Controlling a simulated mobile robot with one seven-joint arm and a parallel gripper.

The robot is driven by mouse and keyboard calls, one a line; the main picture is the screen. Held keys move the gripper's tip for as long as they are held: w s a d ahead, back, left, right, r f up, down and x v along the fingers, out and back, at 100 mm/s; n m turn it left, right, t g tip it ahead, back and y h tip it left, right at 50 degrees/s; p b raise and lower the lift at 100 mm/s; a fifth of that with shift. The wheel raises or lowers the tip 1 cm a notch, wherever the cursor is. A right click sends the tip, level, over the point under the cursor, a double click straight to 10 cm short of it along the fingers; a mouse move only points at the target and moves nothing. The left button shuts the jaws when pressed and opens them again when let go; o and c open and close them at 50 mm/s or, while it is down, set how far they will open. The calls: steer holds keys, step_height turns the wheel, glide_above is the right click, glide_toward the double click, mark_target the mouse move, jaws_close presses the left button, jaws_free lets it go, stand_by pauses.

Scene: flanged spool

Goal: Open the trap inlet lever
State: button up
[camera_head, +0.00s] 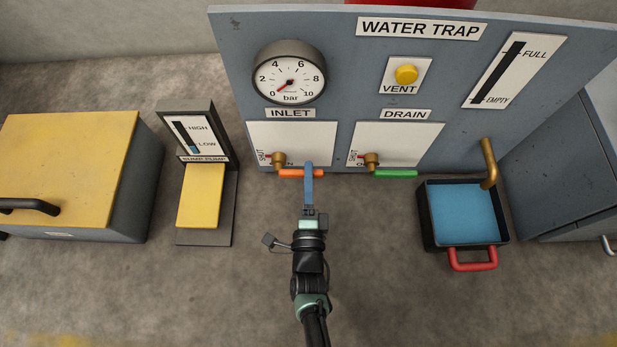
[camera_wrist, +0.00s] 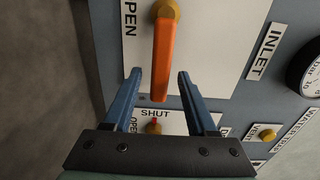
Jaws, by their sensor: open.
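The orange inlet lever (camera_head: 300,173) sits on a brass pivot (camera_head: 278,160) on the white INLET plate (camera_head: 305,138) and points right, roughly level. In the wrist view the orange lever (camera_wrist: 163,60) runs down from the brass pivot (camera_wrist: 166,10), its free end between my fingertips in the picture. My gripper (camera_head: 308,165), with blue fingers, is at the lever's right end in the head view. In the wrist view my gripper (camera_wrist: 159,74) is open with a gap on each side of the lever. Whether the fingers reach around the lever's depth I cannot tell.
A green drain lever (camera_head: 396,174) is to the right on the same panel (camera_head: 340,70). A pressure gauge (camera_head: 289,76) is above the inlet. A blue-filled tray (camera_head: 428,212) stands right, a yellow sump pump pedal (camera_head: 201,195) left. The floor around my arm is clear.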

jaws_close()
stand_by(1.3)
